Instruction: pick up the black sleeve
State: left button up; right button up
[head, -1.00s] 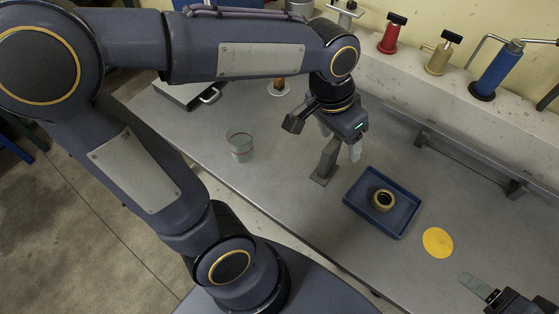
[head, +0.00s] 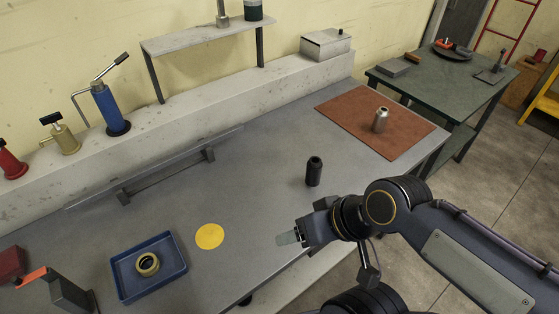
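The black sleeve (head: 314,171) stands upright on the grey bench (head: 243,188), right of the middle in the head view. My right gripper (head: 288,239) is over the bench's front part, to the lower left of the sleeve and apart from it. My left gripper is outside the view.
A blue tray (head: 173,285) holds a brass-coloured ring (head: 147,263). A yellow disc (head: 209,236) lies beside it. A silver cylinder (head: 380,119) stands on a reddish-brown mat (head: 345,105) at the right. A low rail (head: 165,175) runs along the back. Bench around the sleeve is clear.

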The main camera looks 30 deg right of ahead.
aim_at(314, 165)
jog(key=k+l+z, duration=0.15)
jog(key=l+z, duration=0.6)
jog(key=l, duration=0.15)
jog(key=i+l+u, duration=0.35)
jog(key=l+u, duration=0.15)
jog(key=i+l+u, duration=0.25)
jog(key=l, duration=0.2)
jog(key=l+u, duration=0.25)
jog(key=l, duration=0.1)
